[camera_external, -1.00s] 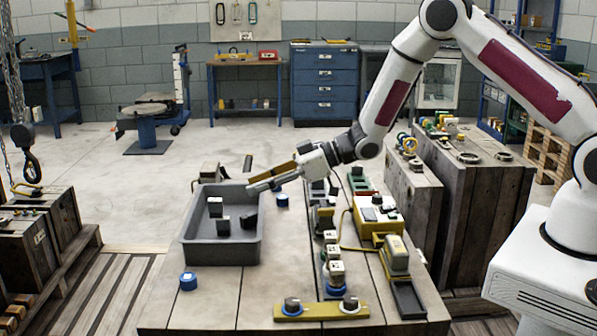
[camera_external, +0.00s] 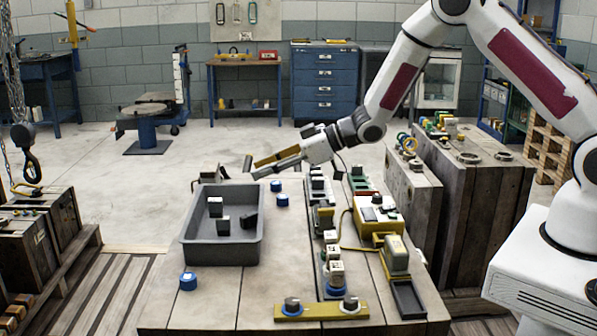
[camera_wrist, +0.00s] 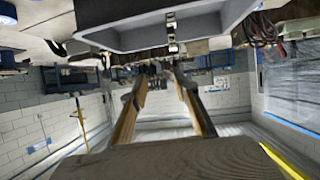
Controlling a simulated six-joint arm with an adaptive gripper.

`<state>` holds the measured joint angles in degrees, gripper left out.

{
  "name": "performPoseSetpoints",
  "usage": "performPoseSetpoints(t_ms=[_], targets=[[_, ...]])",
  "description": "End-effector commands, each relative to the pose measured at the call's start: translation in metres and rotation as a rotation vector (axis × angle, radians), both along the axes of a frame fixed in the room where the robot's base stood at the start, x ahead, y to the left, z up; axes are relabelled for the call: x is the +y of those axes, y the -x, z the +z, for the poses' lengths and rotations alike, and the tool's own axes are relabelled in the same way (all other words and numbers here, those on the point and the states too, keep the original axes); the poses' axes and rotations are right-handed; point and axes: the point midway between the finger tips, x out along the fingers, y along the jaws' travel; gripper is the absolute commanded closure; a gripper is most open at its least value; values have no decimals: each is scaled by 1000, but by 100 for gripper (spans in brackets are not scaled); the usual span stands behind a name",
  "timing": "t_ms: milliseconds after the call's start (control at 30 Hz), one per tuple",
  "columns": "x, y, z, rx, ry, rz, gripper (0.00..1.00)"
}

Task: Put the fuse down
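My gripper (camera_external: 251,169) is held level above the far end of the workbench, pointing left, just beyond the right far corner of a grey bin (camera_external: 190,245). Its two fingers are spread apart, and in the wrist view my gripper (camera_wrist: 157,85) shows no object between them. Inside the bin are several small dark blocks with pale faces, one of them standing (camera_external: 216,207) and another lying tilted (camera_external: 249,221). I cannot tell which object is the fuse. The bin (camera_wrist: 140,36) also shows at the top of the wrist view.
Two blue caps (camera_external: 276,185) sit on the bench right of the bin, and another blue cap (camera_external: 188,281) is near the front. A row of pale-topped modules (camera_external: 334,252) and a yellow-and-white box (camera_external: 380,213) stand to the right.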

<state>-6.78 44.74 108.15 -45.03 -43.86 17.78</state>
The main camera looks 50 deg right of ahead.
Motion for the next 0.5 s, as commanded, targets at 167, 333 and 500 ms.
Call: performPoseSetpoints(t_ms=[167, 333, 500], targets=[[-28, -2, 37, -2, 56, -83, 70], [-56, 4, 68, 9, 109, -163, 70], [-84, 16, 98, 27, 152, -244, 70]])
